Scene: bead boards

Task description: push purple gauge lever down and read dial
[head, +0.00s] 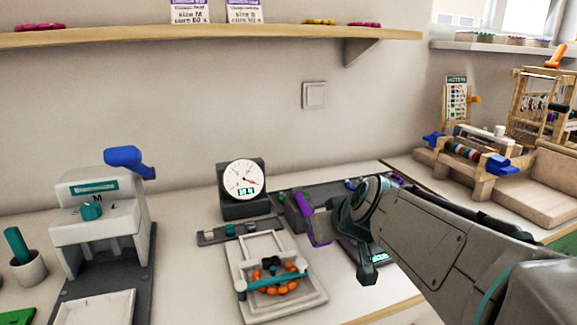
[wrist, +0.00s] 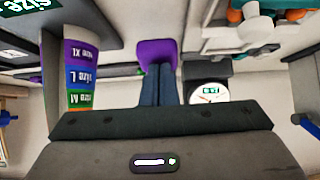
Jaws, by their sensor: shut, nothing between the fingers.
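The purple lever (head: 310,222) stands on the bead gauge in the middle of the bench, just left of my arm's end in the head view. In the wrist view the purple lever (wrist: 157,50) lies at the tips of my gripper (wrist: 158,68). My gripper's dark fingers are together and empty, overlapping the lever's lower edge; whether they touch it I cannot tell. The round white dial (head: 243,180) sits on a dark block left of the lever. The dial (wrist: 208,93) also shows in the wrist view.
A tray with orange beads (head: 272,318) lies in front of the dial. A grey press with a blue handle (head: 125,158) stands at left. A wooden bead loom (head: 470,158) stands at right. A striped size cone (wrist: 80,72) is beside my fingers in the wrist view.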

